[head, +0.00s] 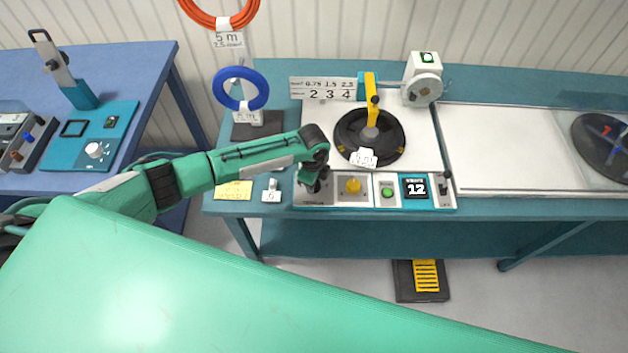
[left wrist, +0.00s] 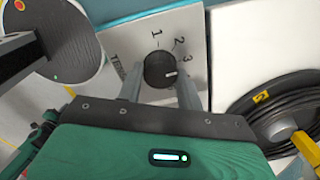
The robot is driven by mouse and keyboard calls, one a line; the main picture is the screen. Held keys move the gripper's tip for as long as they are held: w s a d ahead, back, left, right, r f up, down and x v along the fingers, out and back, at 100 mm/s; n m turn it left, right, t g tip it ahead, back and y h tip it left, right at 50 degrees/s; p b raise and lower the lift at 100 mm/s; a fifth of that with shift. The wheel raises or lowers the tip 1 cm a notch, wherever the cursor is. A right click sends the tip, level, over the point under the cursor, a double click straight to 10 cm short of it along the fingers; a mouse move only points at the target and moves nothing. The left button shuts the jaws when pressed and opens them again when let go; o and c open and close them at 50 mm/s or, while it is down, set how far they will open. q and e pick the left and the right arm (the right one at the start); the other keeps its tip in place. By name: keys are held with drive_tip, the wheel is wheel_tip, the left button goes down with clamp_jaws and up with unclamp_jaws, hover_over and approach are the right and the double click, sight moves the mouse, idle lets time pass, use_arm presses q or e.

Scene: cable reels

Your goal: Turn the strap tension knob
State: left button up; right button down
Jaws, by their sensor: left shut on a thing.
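The strap tension knob (left wrist: 158,69) is a round black knob on a light grey panel in the left wrist view. Numbers 1, 2 and 3 are printed around it, and its white mark points right, close to the 3. My left gripper (left wrist: 160,80) is shut on the knob, one finger on each side. In the head view my left gripper (head: 312,186) is at the left end of the control panel (head: 320,203) and hides the knob. My right gripper is in neither view.
A black cable coil (head: 350,148) lies behind the panel. A blue cable ring (head: 240,88) stands left of it.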

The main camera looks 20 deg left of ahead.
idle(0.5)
use_arm(q)
drive_tip(key=o, duration=1)
drive_tip(key=r+b, duration=0.1)
drive_tip(key=r, duration=0.3)
drive_tip(key=r+b, duration=0.1)
drive_tip(key=r, duration=0.4)
drive_tip(key=r+b, duration=0.1)
drive_tip(key=r, duration=0.4)
drive_tip(key=shift+s+a+b, duration=0.1)
drive_tip(key=shift+s+b, duration=0.15)
drive_tip(key=shift+b, duration=0.1)
drive_tip(key=shift+f, duration=0.1)
